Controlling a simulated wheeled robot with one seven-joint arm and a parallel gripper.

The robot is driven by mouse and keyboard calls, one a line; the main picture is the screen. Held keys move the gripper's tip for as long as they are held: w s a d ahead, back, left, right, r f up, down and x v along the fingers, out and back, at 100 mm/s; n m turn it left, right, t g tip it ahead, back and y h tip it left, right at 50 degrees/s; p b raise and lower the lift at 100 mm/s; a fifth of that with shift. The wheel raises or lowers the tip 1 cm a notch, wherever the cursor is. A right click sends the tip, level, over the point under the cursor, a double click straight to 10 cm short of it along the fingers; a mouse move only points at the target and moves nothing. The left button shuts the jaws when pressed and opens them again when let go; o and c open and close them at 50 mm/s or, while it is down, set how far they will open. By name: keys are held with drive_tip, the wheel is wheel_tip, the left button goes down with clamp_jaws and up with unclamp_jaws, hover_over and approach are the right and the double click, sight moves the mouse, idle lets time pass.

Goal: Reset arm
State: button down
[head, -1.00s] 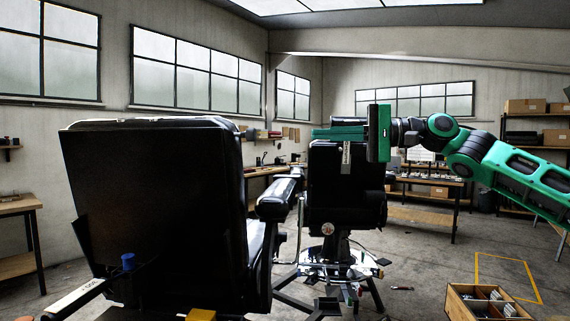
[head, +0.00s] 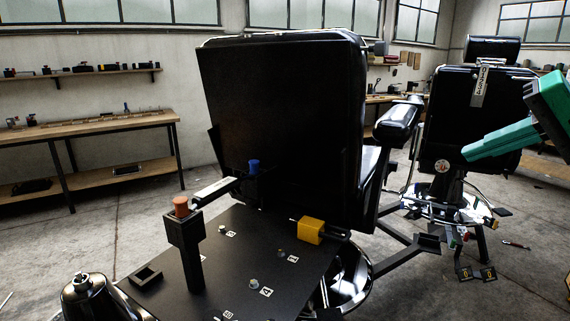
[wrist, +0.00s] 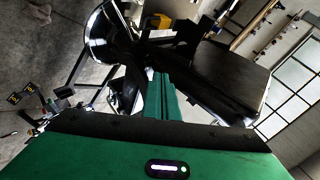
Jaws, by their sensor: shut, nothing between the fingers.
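My green gripper (head: 470,153) is at the right edge of the head view, in front of the rear barber chair (head: 463,115), with its fingers pointing left. In the wrist view the green fingers (wrist: 161,80) lie together, shut and empty. The rest of my arm is out of the head view. The near barber chair (head: 285,130) shows its black back at the centre of the head view. My gripper is to the right of it and apart from it.
A black panel (head: 185,262) with numbered labels is below the near chair. An orange-topped post (head: 190,250), a yellow block (head: 311,231) and a blue knob (head: 254,166) stand out there. A workbench (head: 90,129) is on the left.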

drive_tip(key=s+d+f+g+h, duration=0.2)
drive_tip(key=s+f, duration=0.4)
drive_tip(key=f, duration=0.3)
drive_tip(key=s+d+f+g+h, duration=0.2)
drive_tip(key=s+f+g, duration=0.2)
drive_tip(key=s+f, duration=0.3)
drive_tip(key=s+d+f+g+h, duration=0.1)
drive_tip(key=s+f, duration=0.5)
drive_tip(key=f, duration=0.6)
drive_tip(key=shift+s+d+f+m+g+h, duration=0.2)
drive_tip(key=shift+d+m+g+h, duration=0.25)
drive_tip(key=shift+g, duration=0.45)
drive_tip(key=shift+r, duration=0.1)
drive_tip(key=shift+w+d+f, duration=0.1)
drive_tip(key=shift+w+f, duration=0.15)
drive_tip(key=shift+w, duration=0.35)
